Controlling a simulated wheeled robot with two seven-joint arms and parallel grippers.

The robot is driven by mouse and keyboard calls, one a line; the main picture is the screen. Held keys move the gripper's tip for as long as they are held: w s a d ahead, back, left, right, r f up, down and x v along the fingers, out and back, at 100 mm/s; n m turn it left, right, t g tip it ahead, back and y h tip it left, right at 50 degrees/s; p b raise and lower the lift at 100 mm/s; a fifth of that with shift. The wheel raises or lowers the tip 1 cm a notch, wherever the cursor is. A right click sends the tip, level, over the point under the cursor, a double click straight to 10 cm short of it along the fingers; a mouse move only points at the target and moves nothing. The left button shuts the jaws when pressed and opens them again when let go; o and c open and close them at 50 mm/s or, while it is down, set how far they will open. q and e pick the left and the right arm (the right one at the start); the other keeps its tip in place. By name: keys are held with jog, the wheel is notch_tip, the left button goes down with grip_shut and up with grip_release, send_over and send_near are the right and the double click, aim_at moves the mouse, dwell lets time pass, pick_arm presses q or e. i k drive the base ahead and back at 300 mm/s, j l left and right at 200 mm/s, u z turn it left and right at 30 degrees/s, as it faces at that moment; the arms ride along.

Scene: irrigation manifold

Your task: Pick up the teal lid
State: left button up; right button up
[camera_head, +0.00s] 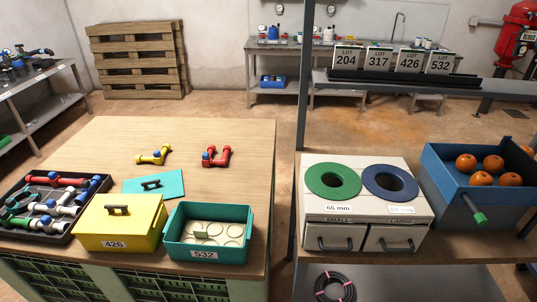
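The teal lid (166,185) lies flat on the wooden table behind the boxes, with a dark handle (151,184) on its top. The open teal box (176,247) labelled 532 stands just in front of it and shows round outlines and a small pale item inside. The yellow box (105,238) labelled 426 is closed by a yellow lid with a dark handle, and stands to the left of the teal box. Neither of my grippers shows in the head view.
A black tray (8,222) of pipe fittings sits at the table's left. A yellow fitting (153,155) and a red fitting (215,157) lie behind the lid.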

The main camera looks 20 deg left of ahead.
aim_at(170, 183)
jog(key=u, duration=1.05)
